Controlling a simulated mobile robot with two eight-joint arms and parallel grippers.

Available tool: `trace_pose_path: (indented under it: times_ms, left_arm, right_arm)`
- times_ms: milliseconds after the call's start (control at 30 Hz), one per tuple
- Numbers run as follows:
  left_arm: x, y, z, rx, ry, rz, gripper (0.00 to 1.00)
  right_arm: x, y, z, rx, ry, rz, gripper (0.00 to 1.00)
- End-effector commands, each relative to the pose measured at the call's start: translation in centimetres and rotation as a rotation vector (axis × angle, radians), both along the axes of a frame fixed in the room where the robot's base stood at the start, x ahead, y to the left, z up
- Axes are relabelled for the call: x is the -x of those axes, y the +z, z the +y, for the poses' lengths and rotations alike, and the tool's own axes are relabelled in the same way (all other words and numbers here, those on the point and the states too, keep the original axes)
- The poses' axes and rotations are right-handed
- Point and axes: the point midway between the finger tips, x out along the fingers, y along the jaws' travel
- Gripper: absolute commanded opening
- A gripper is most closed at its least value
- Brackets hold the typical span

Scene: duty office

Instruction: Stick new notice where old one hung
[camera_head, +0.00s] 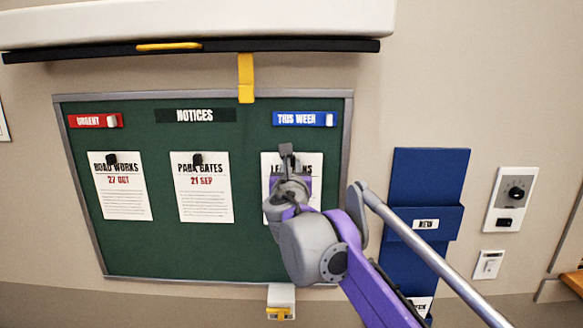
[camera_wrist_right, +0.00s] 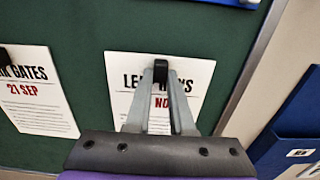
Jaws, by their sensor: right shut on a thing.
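A white notice, its heading partly hidden behind my gripper and reading roughly "LEA...NS" (camera_head: 314,170), hangs on the green notice board (camera_head: 150,255) under the blue "THIS WEEK" label (camera_head: 304,119). It shows in the right wrist view (camera_wrist_right: 203,75), with red "NO..." text partly covered. My right gripper (camera_head: 287,150) is at the top middle of this notice, its fingers closed on a small black magnet (camera_wrist_right: 160,68). The magnet appears to be against the paper. The notice looks flat and roughly upright on the board. My left gripper is not in view.
Two other notices, "ROAD WORKS" (camera_head: 123,190) and "PARK GATES" (camera_head: 205,195), hang to the left under black magnets. A blue wall holder (camera_head: 430,175) with a "NEW" pocket is right of the board, partly behind my arm. A white shelf-like unit (camera_head: 200,22) overhangs above.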

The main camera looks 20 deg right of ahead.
Motion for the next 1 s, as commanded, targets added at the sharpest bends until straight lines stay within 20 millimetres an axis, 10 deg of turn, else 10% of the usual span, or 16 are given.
trace_pose_path:
  times_ms: [433, 467, 633, 1000]
  left_arm:
    - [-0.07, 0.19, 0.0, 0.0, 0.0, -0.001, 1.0]
    - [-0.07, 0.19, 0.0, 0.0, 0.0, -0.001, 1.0]
    - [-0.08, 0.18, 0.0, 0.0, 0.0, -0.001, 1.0]
    - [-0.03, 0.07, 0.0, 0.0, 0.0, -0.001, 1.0]
  right_arm:
    - [-0.29, 0.0, -0.08, 0.0, 0.0, 0.0, 0.0]
    - [-0.28, 0.0, -0.09, 0.0, 0.0, 0.0, 0.25]
    - [-0.28, 0.0, -0.09, 0.0, 0.0, 0.0, 0.55]
    - [0.17, -0.02, 0.05, 0.0, 0.0, 0.0, 0.56]
